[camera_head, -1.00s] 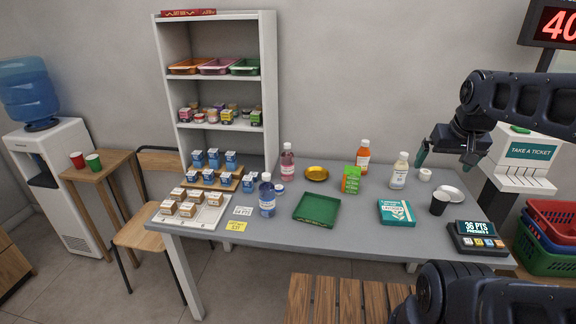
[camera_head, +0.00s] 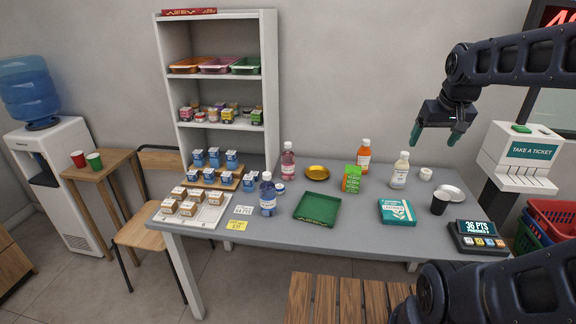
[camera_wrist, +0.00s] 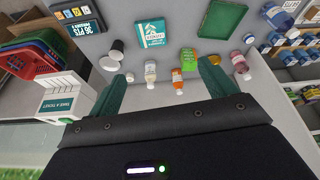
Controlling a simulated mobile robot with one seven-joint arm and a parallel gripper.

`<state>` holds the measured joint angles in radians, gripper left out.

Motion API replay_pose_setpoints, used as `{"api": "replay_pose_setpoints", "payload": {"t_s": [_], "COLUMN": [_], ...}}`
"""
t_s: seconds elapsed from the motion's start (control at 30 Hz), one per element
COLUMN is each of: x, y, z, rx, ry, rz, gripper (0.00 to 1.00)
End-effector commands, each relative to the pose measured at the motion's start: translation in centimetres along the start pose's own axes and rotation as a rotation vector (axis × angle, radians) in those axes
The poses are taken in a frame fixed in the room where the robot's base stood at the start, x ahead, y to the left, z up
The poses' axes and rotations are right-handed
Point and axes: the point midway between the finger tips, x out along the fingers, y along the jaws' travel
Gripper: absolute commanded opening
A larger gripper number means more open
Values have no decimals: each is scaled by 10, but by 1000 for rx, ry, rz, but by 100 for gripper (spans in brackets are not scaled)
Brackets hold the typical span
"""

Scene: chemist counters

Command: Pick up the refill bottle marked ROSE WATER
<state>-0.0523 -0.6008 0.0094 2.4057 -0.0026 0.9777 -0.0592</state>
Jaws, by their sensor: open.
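Four bottles stand upright on the grey counter: a pink one (camera_head: 288,163) at the back, a blue one (camera_head: 267,198) at the front left, an orange one (camera_head: 363,158) at the back, and a whitish one (camera_head: 400,172) at the right. Their labels are too small to read, so I cannot tell by print which is ROSE WATER. The wrist view shows the pink bottle (camera_wrist: 240,66), orange bottle (camera_wrist: 177,82) and whitish bottle (camera_wrist: 150,72) beyond my fingers (camera_wrist: 160,88).
A green tray (camera_head: 317,208), a green box (camera_head: 351,179), a gold dish (camera_head: 317,172), a teal box (camera_head: 396,212), a black cup (camera_head: 439,204) and a card terminal (camera_head: 478,238) share the counter. Small boxes fill its left end. A ticket machine (camera_head: 524,155) stands right.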

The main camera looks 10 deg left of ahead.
Motion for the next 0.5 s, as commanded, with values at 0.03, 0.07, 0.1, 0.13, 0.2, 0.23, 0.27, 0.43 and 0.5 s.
{"api": "replay_pose_setpoints", "payload": {"t_s": [0.03,0.07,0.1,0.13,0.2,0.23,0.27,0.43,0.5], "x": [0,1,1,1,3,4,6,16,22], "y": [-4,-6,-9,-11,-17,-20,-22,-41,-51], "z": [-16,-24,-36,-45,-65,-74,-83,-131,-150], "rx": [-25,-41,-60,-75,-111,-125,-140,-225,-260], "ry": [-11,-18,-24,-28,-40,-45,-49,-77,-89], "rz": [-4,-7,-10,-12,-18,-21,-23,-38,-44], "gripper": [84,84,84,84,84,84,84,84,84]}}
